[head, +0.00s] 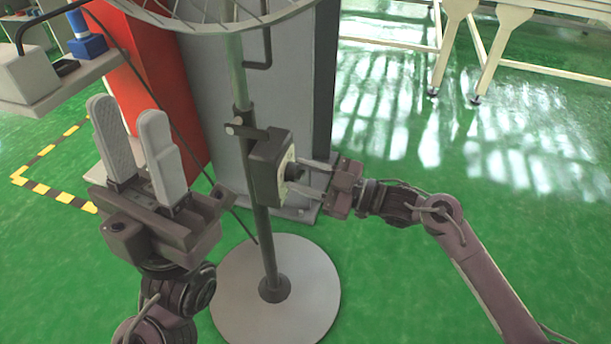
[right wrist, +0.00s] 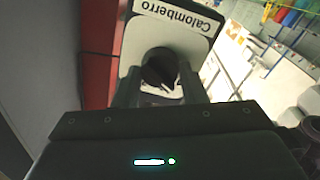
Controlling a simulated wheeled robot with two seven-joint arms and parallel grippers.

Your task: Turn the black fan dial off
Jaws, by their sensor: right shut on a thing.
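The fan's dark control box (head: 266,165) is fixed to its upright pole, with a pale face turned to the right. The black dial (right wrist: 160,69) sits on that face, below a label reading "Calomberro" that appears upside down in the right wrist view. My right gripper (head: 304,178) is shut on the dial, with one finger on each side of it. It also shows in the right wrist view (right wrist: 158,88). My left gripper (head: 132,127) is open and empty, pointing up to the left of the pole, apart from the fan.
The fan's wire cage (head: 215,18) is at the top and its round grey base (head: 310,290) stands on the green floor. A red cabinet (head: 150,60) and a grey cabinet (head: 215,85) stand behind the pole. The floor at the right is mostly clear.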

